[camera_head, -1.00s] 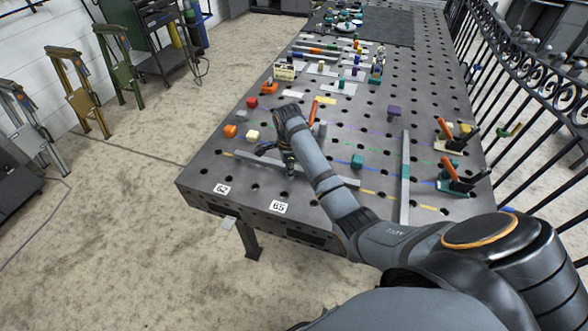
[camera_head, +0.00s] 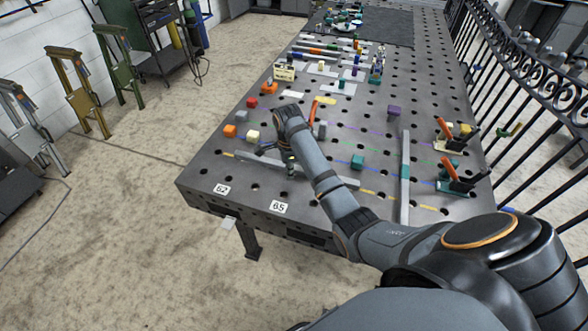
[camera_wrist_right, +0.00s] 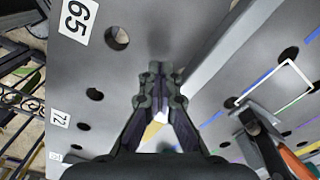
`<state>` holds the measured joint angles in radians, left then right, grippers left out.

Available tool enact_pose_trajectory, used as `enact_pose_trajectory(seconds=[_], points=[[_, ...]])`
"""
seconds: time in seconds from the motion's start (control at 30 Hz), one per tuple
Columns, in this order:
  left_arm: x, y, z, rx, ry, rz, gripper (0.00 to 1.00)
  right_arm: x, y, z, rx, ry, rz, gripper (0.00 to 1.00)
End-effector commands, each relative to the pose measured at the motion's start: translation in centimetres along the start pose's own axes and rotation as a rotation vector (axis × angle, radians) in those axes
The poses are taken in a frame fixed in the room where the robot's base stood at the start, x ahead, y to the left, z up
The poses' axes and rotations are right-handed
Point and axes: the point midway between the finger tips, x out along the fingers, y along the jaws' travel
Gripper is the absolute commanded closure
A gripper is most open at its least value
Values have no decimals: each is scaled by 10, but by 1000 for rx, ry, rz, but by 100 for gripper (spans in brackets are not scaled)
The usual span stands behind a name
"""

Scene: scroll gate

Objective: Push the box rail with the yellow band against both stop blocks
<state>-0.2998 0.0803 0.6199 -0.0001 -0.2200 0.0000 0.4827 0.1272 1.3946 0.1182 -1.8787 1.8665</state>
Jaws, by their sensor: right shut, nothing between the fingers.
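A long grey box rail (camera_head: 330,178) lies across the near part of the table along a line of yellow dashes. I cannot make out a yellow band on the rail itself. My right gripper (camera_head: 290,164) is shut and empty, pointing down close to the rail's middle; I cannot tell whether it touches. In the right wrist view the closed fingers (camera_wrist_right: 160,76) are beside a grey rail (camera_wrist_right: 222,48) that runs diagonally. A teal block (camera_head: 357,161) and a cream block (camera_head: 252,135) stand on the far side of the rail; I cannot tell whether they are the stop blocks. My left gripper is out of view.
Another grey rail (camera_head: 405,172) lies lengthwise to the right. Orange-handled clamps (camera_head: 447,132) stand near the right edge. An orange block (camera_head: 230,130), a red block (camera_head: 252,102) and a purple block (camera_head: 394,111) sit farther back. The near left corner is clear apart from number labels.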

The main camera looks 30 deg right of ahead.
Motion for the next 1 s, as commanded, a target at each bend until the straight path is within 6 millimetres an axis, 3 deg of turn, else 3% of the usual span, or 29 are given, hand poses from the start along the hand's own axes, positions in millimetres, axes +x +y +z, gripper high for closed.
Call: enact_pose_trajectory(seconds=[1.0], points=[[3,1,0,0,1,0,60,20,0,0,0,0,1,100]])
